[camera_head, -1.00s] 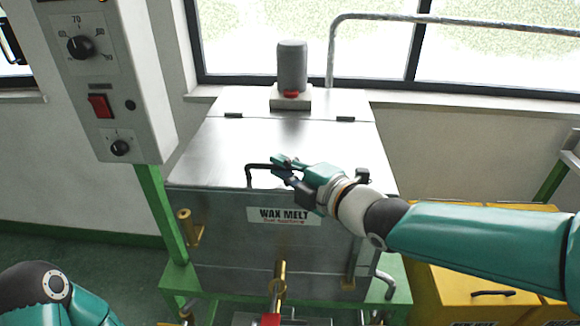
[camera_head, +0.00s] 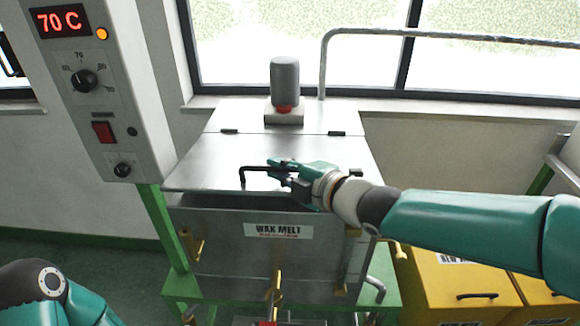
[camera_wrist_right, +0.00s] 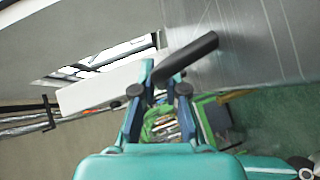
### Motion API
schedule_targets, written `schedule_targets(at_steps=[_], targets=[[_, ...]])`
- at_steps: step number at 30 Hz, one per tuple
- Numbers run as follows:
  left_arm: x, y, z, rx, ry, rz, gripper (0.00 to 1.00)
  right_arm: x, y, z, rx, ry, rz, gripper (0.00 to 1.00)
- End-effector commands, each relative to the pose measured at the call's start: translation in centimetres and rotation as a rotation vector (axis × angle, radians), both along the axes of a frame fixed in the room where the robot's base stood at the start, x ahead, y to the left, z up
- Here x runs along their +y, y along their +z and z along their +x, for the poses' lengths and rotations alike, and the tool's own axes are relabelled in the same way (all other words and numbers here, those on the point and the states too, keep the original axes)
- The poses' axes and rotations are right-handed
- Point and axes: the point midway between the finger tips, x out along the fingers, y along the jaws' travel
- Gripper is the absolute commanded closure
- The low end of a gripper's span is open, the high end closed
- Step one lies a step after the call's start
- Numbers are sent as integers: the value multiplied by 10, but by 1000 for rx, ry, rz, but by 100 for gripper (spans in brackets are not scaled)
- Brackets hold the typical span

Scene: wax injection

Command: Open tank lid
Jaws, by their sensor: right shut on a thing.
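The wax melt tank (camera_head: 225,240) is a grey metal box in the middle of the head view. Its hinged lid (camera_head: 200,165) is raised slightly at the front, with a dark gap under its front edge. A black handle (camera_head: 252,169) is fixed near the lid's front edge. My right gripper (camera_head: 272,168) is shut on this handle. In the right wrist view, the fingers (camera_wrist_right: 163,80) close around the dark handle bar (camera_wrist_right: 190,55). My left arm shows only at the lower left corner of the head view; its gripper is out of view.
A control panel (camera_head: 90,100) reading 70 C stands left of the tank. A grey motor (camera_head: 285,82) sits behind the hinges. A metal rail (camera_head: 430,35) runs before the window. Yellow bins (camera_head: 450,280) stand at the right.

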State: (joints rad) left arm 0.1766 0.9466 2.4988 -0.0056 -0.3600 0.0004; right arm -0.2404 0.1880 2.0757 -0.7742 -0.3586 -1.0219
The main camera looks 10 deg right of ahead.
Motion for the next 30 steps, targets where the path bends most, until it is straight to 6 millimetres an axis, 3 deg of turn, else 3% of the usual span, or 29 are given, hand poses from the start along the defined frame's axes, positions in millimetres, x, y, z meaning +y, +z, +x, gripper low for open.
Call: schedule_targets(at_steps=[1, 12, 21, 30], targets=[[0, 18, 0, 0, 0, 0, 100, 6, 18, 1, -8, 14, 2, 100], [0, 57, 0, 0, 0, 0, 100, 1, 57, 17, -11, 13, 2, 100], [0, 81, 0, 0, 0, 0, 100, -2, 82, 32, 66, 14, 17, 100], [0, 92, 0, 0, 0, 0, 100, -5, 99, 46, 113, 14, 27, 100]])
